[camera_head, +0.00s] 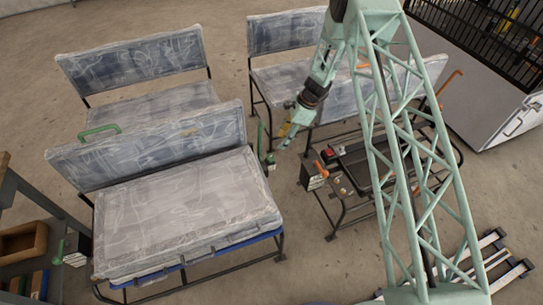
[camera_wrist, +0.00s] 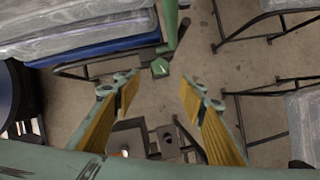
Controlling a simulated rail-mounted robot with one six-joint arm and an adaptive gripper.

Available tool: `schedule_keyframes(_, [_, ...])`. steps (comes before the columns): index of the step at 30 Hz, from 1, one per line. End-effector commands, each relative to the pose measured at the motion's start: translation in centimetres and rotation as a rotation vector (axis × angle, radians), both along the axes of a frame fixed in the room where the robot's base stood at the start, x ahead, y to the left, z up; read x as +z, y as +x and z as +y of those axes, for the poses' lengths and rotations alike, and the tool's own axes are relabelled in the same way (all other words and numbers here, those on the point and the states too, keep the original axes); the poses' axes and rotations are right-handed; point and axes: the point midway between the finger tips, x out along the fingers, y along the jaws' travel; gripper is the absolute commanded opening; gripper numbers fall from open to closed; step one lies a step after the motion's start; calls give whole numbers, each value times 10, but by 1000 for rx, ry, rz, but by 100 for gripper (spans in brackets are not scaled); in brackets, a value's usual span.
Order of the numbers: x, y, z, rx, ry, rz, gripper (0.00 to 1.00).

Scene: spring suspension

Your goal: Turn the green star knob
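A small green knob-like part (camera_wrist: 160,68) shows in the wrist view, just beyond the gap between my fingertips, at the lower end of a green upright bar (camera_wrist: 170,25). Its star shape is not clear at this size. The same green bar stands at the right end of the front wrapped seat (camera_head: 261,139) in the head view. My gripper (camera_wrist: 157,88) is open, with its two yellow-padded fingers wide apart and nothing between them. In the head view my gripper (camera_head: 285,134) hangs just right of the bar, apart from the knob. Another small green part (camera_head: 75,259) sits at that seat's left end.
Plastic-wrapped seats (camera_head: 180,205) on black frames stand left and behind. A bare seat frame (camera_head: 345,200) with an orange lever (camera_head: 321,170) is at right, with a floor gap between. A shelf (camera_head: 25,240) is at far left, a white barred enclosure (camera_head: 480,95) at far right.

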Motion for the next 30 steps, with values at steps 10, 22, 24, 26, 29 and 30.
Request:
schedule_keyframes(10, [-15, -1, 6, 3, 0, 1, 38])
schedule_keyframes(22, [-58, -3, 24, 3, 0, 1, 38])
schedule_keyframes(24, [-67, -3, 27, 2, 0, 1, 38])
schedule_keyframes(26, [-74, -3, 30, 2, 0, 1, 38])
schedule_keyframes(29, [-86, -4, 35, 2, 0, 1, 38])
schedule_keyframes(30, [-91, -4, 37, 2, -1, 1, 38])
